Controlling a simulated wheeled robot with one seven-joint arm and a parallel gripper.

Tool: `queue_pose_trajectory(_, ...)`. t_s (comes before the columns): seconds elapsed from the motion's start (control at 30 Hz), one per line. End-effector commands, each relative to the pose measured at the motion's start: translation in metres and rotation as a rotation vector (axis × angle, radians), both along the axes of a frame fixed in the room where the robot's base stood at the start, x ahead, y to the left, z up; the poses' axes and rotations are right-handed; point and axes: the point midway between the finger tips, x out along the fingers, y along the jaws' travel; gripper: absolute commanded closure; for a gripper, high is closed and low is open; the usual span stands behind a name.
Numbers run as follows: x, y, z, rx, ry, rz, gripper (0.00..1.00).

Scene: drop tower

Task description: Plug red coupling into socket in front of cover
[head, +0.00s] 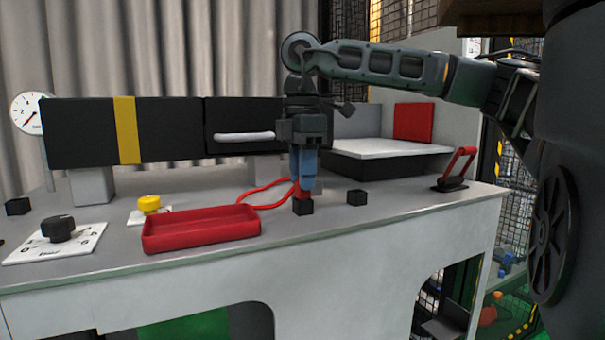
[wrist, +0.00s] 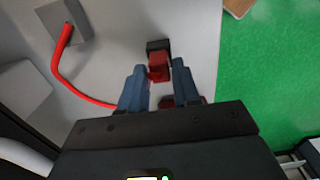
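My gripper (head: 303,184) points down over the bench, with its blue fingers on either side of the red coupling (wrist: 158,69). Both fingertips look to touch the coupling, so the gripper appears shut on it. In the head view the coupling is mostly hidden by the fingers. Directly under it is a small black socket (head: 303,207), also visible in the wrist view (wrist: 157,45). The coupling meets or overlaps the socket; how deep it sits cannot be told. A red hose (head: 262,190) curves away to the left. The black cover with a white handle (head: 245,136) is behind and left.
A red tray (head: 200,243) lies left of the gripper near the front edge. Another black socket (head: 356,197) is to the right. A red lever (head: 458,167) stands at the right end. A yellow button (head: 149,204) and black knob (head: 58,228) are at left.

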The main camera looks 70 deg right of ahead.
Motion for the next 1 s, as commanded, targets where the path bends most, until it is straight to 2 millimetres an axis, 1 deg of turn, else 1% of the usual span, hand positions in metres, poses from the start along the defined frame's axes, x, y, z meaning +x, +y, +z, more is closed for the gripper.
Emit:
queue_pose_trajectory(0.03, 0.0, 0.0, 0.0, 0.0, 0.0, 0.0, 0.63)
queue_pose_trajectory(0.2, 0.0, 0.0, 0.0, 0.0, 0.0, 0.0, 0.47)
queue_pose_trajectory(0.43, 0.0, 0.0, 0.0, 0.0, 0.0, 0.0, 0.47)
queue_pose_trajectory(0.57, 0.0, 0.0, 0.005, -0.001, 0.0, 0.0, 0.47)
queue_pose_trajectory(0.67, 0.0, 0.0, 0.015, -0.003, 0.0, -0.001, 0.47)
queue_pose_trajectory(0.77, 0.0, 0.0, 0.03, -0.001, 0.0, -0.002, 0.47)
queue_pose_trajectory(1.0, 0.0, -0.001, 0.069, -0.003, 0.0, -0.001, 0.47)
